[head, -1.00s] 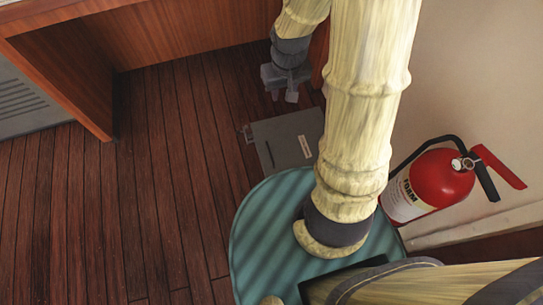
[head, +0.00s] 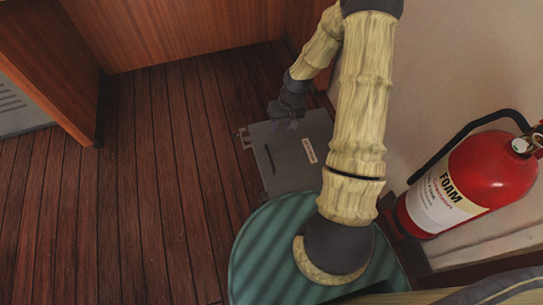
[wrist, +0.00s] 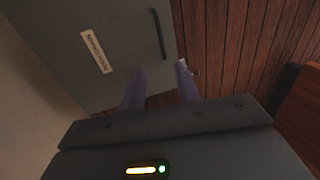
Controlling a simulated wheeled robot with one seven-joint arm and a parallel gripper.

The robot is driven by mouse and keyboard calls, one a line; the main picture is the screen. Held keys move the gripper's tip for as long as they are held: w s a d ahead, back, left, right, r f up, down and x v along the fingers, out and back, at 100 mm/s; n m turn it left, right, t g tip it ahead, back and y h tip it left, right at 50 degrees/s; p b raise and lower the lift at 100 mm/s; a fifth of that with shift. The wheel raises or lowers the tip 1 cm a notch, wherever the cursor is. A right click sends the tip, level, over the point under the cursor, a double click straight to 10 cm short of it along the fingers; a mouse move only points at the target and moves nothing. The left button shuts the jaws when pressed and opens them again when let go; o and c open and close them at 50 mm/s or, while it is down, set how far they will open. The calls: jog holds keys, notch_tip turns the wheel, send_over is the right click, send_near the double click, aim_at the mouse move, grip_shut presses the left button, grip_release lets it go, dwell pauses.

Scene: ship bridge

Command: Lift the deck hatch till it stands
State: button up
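The deck hatch (head: 285,165) is a grey square plate lying flat on the wooden floor, with a pale label and a dark bar or slot (wrist: 160,35) near its left edge. A small latch-like fitting (head: 243,137) sticks out at its left side. My gripper (head: 285,122) is over the far part of the hatch, pointing down. In the wrist view the hatch (wrist: 125,30) fills the upper left, and its edge runs down between my two fingers (wrist: 161,87). The fingers are apart with nothing held. Whether they touch the hatch is unclear.
A red foam fire extinguisher (head: 485,170) stands by the wall at the right. A wooden desk panel (head: 55,60) is at the upper left, and wooden panelling (head: 180,30) closes off the back. The plank floor (head: 150,200) left of the hatch is clear.

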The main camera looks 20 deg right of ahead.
aim_at(270, 157)
jog(key=a+f+b, duration=0.1)
jog(key=f+b, duration=0.2)
jog(key=f, duration=0.2)
jog(key=a+f+b, duration=0.1)
jog(key=f+b, duration=0.2)
jog(key=f, duration=0.3)
jog(key=a+f+b, duration=0.1)
jog(key=f+b, duration=0.2)
jog(key=f, duration=0.3)
jog(key=shift+a+b, duration=0.2)
jog(key=shift+b, duration=0.15)
grip_shut()
